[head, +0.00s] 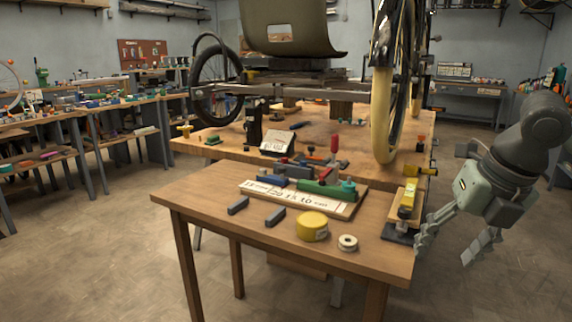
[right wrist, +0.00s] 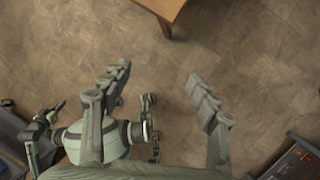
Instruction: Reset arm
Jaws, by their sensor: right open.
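My right gripper (head: 443,258) hangs in the air off the right side of the wooden table (head: 190,192), fingers pointing down. Its two jointed fingers are spread apart with nothing between them. In the right wrist view the open fingers (right wrist: 158,78) show above bare floor, with a corner of the table (right wrist: 165,8) at the top. The gripper is apart from the table and everything on it. My left gripper does not show in the head view.
The near table holds a yellow tin (head: 312,226), a white roll (head: 348,243), two grey blocks, a labelled board (head: 262,190) with tools, and a yellow tool at the right edge. Behind stands the trike frame with its yellow-rimmed wheel (head: 382,110). Floor at left is open.

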